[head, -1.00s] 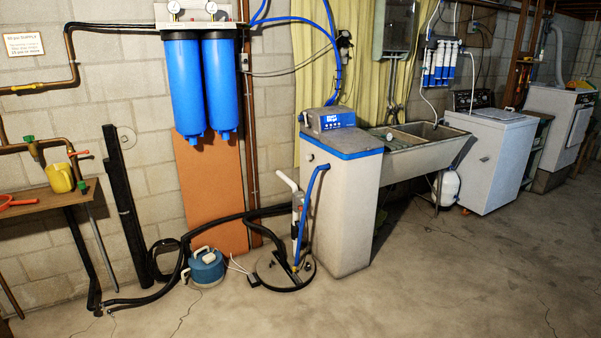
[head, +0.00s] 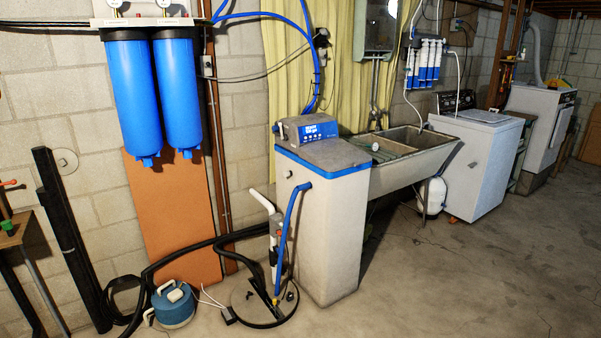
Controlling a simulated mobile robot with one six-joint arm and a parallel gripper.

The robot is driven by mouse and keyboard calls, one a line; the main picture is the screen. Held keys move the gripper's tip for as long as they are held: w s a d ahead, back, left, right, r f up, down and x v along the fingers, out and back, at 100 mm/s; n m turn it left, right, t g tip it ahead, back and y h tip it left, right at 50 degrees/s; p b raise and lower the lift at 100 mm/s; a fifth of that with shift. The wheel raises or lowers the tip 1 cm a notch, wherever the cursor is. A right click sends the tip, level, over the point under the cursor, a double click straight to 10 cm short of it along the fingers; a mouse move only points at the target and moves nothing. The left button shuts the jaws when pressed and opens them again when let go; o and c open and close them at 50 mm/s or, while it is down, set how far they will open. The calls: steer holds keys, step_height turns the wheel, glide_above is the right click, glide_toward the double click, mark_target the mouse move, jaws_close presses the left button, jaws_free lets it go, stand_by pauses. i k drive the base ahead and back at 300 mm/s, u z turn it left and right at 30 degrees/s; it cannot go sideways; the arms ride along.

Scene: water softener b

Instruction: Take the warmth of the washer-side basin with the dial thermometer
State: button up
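A grey double laundry sink (head: 412,172) stands against the wall behind the softener cabinet. Its washer-side basin (head: 420,138) is the right one, beside the white washer (head: 475,160). The inside of that basin shows only in part, and I cannot tell whether it holds water. A small round white-faced thing (head: 375,147) sits at the near left end of the sink. It looks like a dial thermometer, but it is too small to be sure. Greenish slats or a rack (head: 385,153) lie at the left basin. My gripper is not in view.
The softener cabinet (head: 325,220) with its blue-edged lid stands in front of the sink's left end. Black hoses, a round floor cover (head: 262,300) and a blue-teal pump (head: 172,305) are on the floor at left. A white tank (head: 432,195) sits under the sink. Open concrete floor lies at right.

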mark_target(374, 145)
steer(key=z, duration=0.15)
steer(key=i, duration=0.9)
steer(key=z, duration=0.35)
steer(key=i, duration=1.2)
steer(key=z, duration=0.65)
steer(key=i, duration=0.7)
steer(key=z, duration=0.4)
steer(key=i, duration=1.55)
steer(key=u, duration=0.65)
steer(key=i, duration=0.55)
steer(key=u, duration=0.25)
